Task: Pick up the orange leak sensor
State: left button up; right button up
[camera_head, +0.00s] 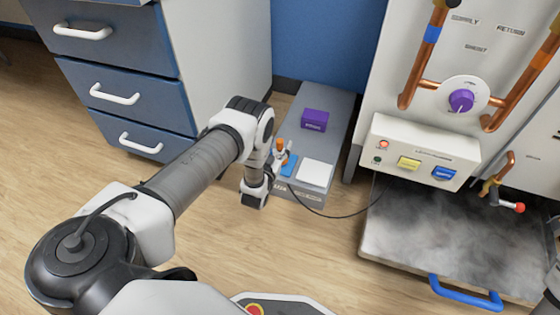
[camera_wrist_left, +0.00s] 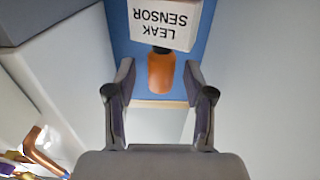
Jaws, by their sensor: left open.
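The orange leak sensor (camera_wrist_left: 161,73) shows in the left wrist view as an orange body joined to a white label block reading LEAK SENSOR upside down. In the head view the sensor (camera_head: 280,146) is a small orange piece by the low grey box, partly hidden by my left gripper (camera_head: 273,165). In the left wrist view my left gripper (camera_wrist_left: 159,82) is open, with its fingertips either side of the lower orange part. I see a gap on both sides and no clear contact. My right gripper is not in view.
The grey box (camera_head: 342,103) bears a purple block (camera_head: 314,120), a blue pad (camera_head: 289,165) and a white pad (camera_head: 315,172). A dark cable (camera_head: 335,216) runs right to the control panel (camera_head: 420,152). A blue drawer cabinet (camera_head: 120,55) stands left. Wooden floor in front is clear.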

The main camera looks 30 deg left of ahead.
pick_arm(q)
jog(key=shift+w+a, duration=0.15)
jog(key=shift+w, duration=0.3)
grip_shut()
jog(key=shift+r, duration=0.1)
